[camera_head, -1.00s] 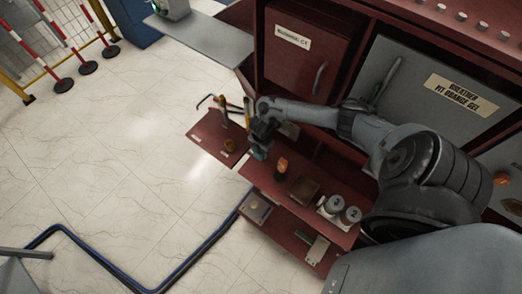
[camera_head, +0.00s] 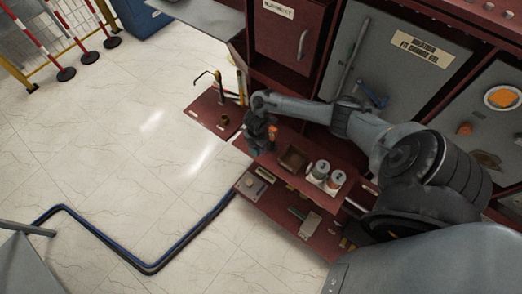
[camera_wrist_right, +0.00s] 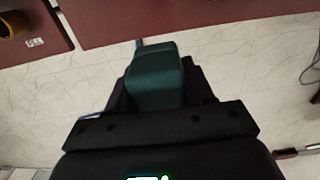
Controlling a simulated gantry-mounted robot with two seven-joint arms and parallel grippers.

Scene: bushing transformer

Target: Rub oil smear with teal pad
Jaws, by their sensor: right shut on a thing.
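My right gripper (camera_head: 262,138) is over the left end of the red shelf in the head view, its arm reaching in from the right. In the right wrist view, the teal pad (camera_wrist_right: 155,78) is held between the dark fingers of this gripper (camera_wrist_right: 158,72), above the pale floor. A brownish patch (camera_head: 487,160) on the grey panel at the right looks like the oil smear, but I cannot be sure. My left gripper is not in view.
The red shelf (camera_head: 318,205) holds two pale cans (camera_head: 337,178) and a brown open box (camera_head: 293,158). A red side tray (camera_head: 205,112) holds upright tools. A red cabinet door (camera_head: 285,30) and a grey door (camera_head: 395,75) stand behind.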

